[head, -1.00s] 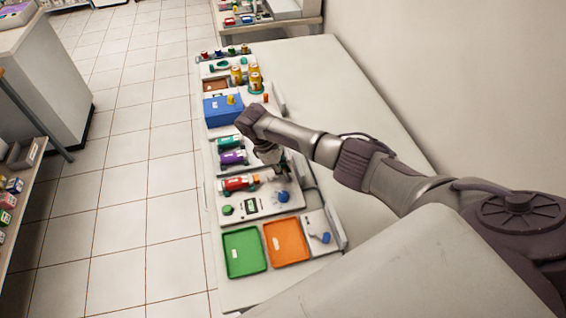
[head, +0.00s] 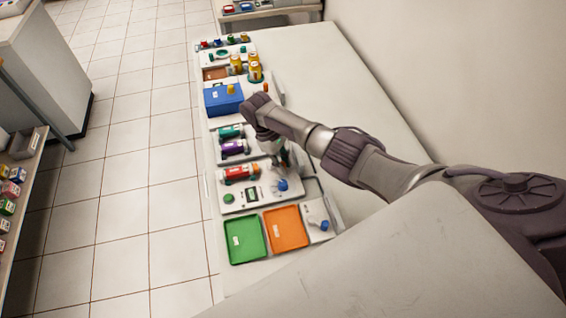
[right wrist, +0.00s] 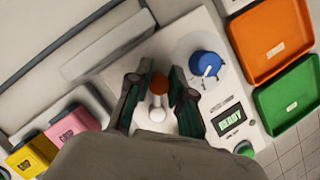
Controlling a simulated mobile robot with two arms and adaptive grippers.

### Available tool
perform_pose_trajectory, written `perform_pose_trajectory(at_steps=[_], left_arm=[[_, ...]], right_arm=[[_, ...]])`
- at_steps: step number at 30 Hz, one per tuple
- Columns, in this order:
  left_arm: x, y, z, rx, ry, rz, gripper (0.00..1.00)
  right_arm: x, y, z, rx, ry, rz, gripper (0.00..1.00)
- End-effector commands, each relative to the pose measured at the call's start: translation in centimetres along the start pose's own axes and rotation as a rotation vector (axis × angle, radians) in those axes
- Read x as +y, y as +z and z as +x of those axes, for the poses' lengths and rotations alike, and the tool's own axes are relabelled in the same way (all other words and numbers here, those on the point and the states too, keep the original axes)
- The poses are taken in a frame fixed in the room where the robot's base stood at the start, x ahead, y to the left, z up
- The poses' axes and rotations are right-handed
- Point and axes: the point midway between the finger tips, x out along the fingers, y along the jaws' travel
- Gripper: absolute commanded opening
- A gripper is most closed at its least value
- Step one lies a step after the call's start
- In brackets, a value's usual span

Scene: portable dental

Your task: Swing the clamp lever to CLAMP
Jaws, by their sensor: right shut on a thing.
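My right gripper (right wrist: 158,95) is shut on an orange-brown knob (right wrist: 158,84), which looks like the clamp lever's grip; a white rounded part (right wrist: 157,114) shows beside it. The fingers stand on both sides of the knob. In the head view, the right gripper (head: 284,160) is over the white device panel (head: 262,202), just behind its blue dial (head: 282,184). Fingertips and lever are too small there to tell apart. The panel has a display (right wrist: 230,118) reading READY. I cannot read the lever's position marks. My left gripper is not in view.
Near the panel lie a green tray (head: 238,258) and an orange tray (head: 290,247). A red cylinder (head: 240,172), a purple one (head: 235,147) and a blue box (head: 222,107) stand along the bench's left side. The bench's right side (head: 345,90) is bare.

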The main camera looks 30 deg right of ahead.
Motion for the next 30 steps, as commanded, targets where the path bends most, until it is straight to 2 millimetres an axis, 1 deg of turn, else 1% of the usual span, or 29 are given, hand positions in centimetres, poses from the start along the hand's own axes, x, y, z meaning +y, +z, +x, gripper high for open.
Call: perform_pose_trajectory(at_steps=[5, 6, 10, 18, 22, 26, 30], left_arm=[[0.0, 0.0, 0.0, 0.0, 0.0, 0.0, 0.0], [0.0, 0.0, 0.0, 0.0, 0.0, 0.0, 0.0], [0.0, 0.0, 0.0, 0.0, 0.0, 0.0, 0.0], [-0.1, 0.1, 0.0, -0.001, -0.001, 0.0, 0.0], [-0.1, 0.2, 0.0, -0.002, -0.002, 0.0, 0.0], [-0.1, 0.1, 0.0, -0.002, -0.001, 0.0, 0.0], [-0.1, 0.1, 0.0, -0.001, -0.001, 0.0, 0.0]], right_arm=[[0.0, -0.1, 0.0, 0.002, -0.001, 0.0, 0.0], [-0.1, -0.1, 0.0, 0.002, -0.001, -0.001, 0.24], [-0.1, -0.1, 0.0, 0.001, 0.0, -0.001, 0.46], [0.0, 0.0, 0.0, 0.001, 0.0, -0.001, 0.46], [0.0, -0.1, -0.8, 0.003, 0.001, -0.001, 0.46], [0.0, -0.1, -2.8, 0.004, 0.002, -0.001, 0.46], [0.0, -0.1, -5.9, 0.004, 0.001, -0.001, 0.46]])
